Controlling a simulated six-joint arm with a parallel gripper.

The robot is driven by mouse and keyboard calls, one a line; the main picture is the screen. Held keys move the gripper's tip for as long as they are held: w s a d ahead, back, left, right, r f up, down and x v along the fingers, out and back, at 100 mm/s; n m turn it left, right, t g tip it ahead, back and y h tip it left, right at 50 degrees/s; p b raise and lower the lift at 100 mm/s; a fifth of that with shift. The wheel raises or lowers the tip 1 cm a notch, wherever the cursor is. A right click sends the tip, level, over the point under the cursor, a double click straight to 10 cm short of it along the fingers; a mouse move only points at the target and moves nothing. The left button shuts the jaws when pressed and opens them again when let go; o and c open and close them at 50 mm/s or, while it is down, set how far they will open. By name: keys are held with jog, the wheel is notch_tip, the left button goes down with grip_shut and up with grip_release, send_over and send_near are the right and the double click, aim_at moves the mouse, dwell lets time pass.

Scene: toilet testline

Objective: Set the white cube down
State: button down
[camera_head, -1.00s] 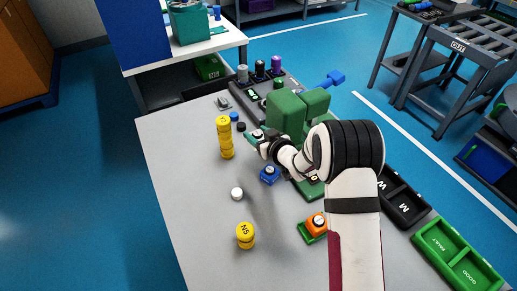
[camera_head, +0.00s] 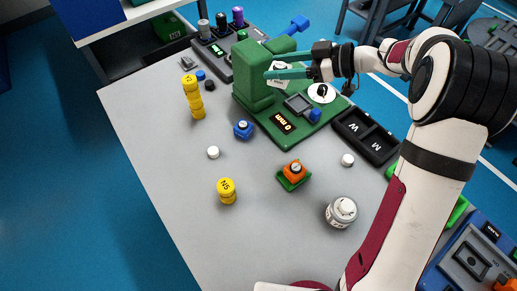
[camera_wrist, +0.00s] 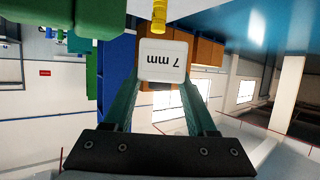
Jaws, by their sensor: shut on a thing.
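The white cube (camera_head: 277,83) is in my gripper (camera_head: 273,74), raised beside the green machine (camera_head: 255,78) and partly hidden by the teal fingers in the head view. The cube is apart from the grey tabletop (camera_head: 160,130).
Yellow stacked pieces (camera_head: 193,97), a blue piece (camera_head: 243,129), a white knob (camera_head: 213,152), a yellow "NS" weight (camera_head: 227,191), an orange piece (camera_head: 294,169) and a jar (camera_head: 341,212) stand on the table. The table's left-centre has bare room.

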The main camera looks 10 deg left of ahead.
jog(key=s+d+f+n+g, duration=0.2)
jog(key=s+d+g, duration=0.1)
jog(key=s+d, duration=0.45)
notch_tip(320, 180, down, 9)
jog(key=w+a+f, duration=0.1)
jog(key=a+f, duration=0.2)
jog(key=a, duration=0.1)
jog(key=w+a+f, duration=0.1)
jog(key=a+f, duration=0.4)
jog(key=a, duration=0.2)
jog(key=shift+w+a+f, duration=0.3)
jog(key=shift+w+f, duration=0.1)
notch_tip(320, 180, down, 3)
jog(key=shift+a+f, duration=0.1)
jog(key=shift+f, duration=0.35)
jog(key=shift+f, duration=0.2)
jog(key=shift+c, duration=1)
grip_release()
